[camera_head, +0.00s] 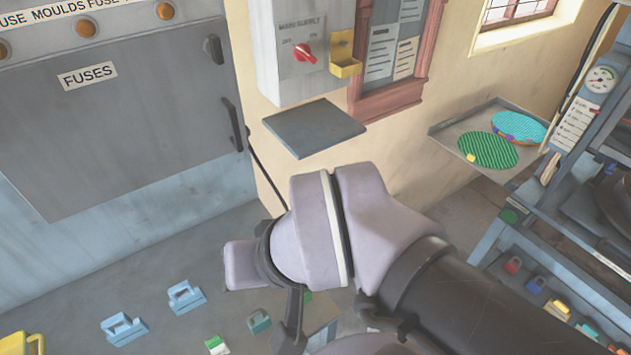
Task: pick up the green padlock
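A teal-green padlock-shaped thing (259,321) is near the bottom of the view, just left of my arm, and looks like the green padlock. A small patch of brighter green (307,297) shows beside the dark part under my wrist; the arm hides most of it and I cannot tell what it is. My lavender and black arm reaches in from the lower right. Dark parts of what may be my gripper (290,328) hang below the wrist, right of the teal padlock and apart from it in the picture. Its fingertips are not clear.
Two light-blue handled pieces (184,297) (124,328), a green-and-white block (216,345) and a yellow item (22,344) are at lower left. Several coloured padlocks sit on the right rack (495,262). A grey shelf (314,128) juts from the wall. A tray (449,134) holds round patterned plates.

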